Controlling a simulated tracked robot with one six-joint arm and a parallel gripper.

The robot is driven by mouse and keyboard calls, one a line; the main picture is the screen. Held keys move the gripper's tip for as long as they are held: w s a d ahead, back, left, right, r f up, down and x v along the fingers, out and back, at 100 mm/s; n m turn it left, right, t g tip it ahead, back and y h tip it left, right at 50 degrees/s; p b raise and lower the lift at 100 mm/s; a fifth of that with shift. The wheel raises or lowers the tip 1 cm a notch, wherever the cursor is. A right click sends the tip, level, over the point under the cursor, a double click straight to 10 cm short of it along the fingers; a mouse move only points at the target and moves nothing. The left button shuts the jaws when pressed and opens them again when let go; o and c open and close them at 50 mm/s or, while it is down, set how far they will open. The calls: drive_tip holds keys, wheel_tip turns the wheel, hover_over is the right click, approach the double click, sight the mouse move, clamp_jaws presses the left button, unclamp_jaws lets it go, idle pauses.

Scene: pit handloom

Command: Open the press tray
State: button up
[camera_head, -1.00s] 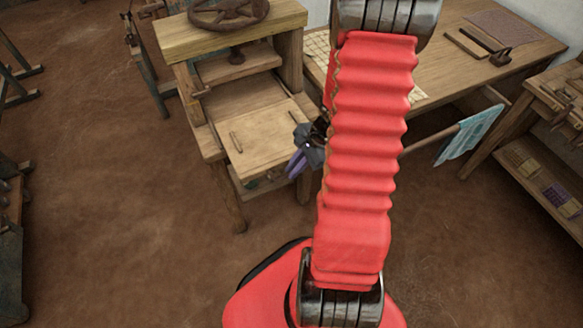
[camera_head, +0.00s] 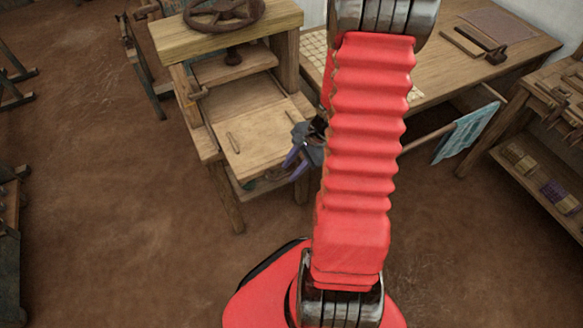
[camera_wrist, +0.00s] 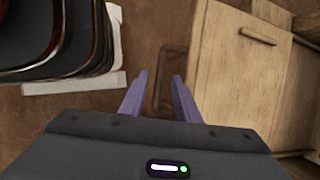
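The press tray (camera_head: 262,138) is a pale wooden board low in the press, with a small wooden bar (camera_head: 232,142) on its top. In the wrist view the tray (camera_wrist: 225,80) fills the right side, and a dark U-shaped handle (camera_wrist: 162,85) stands out from its left edge. My gripper (camera_wrist: 160,76) is open, with its two purple fingers apart. The handle's long bar lies between the fingers in the picture; I cannot tell whether they touch it or how deep it sits. In the head view my gripper (camera_head: 290,160) is beside the tray's front right corner, partly hidden by my arm.
The press (camera_head: 225,38) has a dark handwheel (camera_head: 222,12) on top. A wooden table (camera_head: 470,60) stands behind at right, with a blue cloth (camera_head: 465,130) hanging on a rod near it. A shelf rack (camera_head: 540,160) is at far right. The brown floor in front is clear.

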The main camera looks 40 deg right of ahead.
drive_tip(key=v, duration=1.3)
drive_tip(key=shift+r, duration=0.25)
drive_tip(key=shift+d, duration=0.15)
drive_tip(key=s+a+r+n+t+h, duration=0.1)
drive_tip(key=s+a+r+n+h, duration=0.1)
drive_tip(key=a+r+n, duration=0.7)
drive_tip(key=s+a+r+n+t+h, duration=0.1)
drive_tip(key=s+a+r+n+h, duration=0.1)
drive_tip(key=a+r+n, duration=0.8)
drive_tip(key=a, duration=0.5)
drive_tip(key=shift+s+a+n+t, duration=0.15)
drive_tip(key=shift+a+n+t, duration=0.2)
drive_tip(key=shift+n+t, duration=0.05)
drive_tip(key=shift+d, duration=0.1)
idle(1.3)
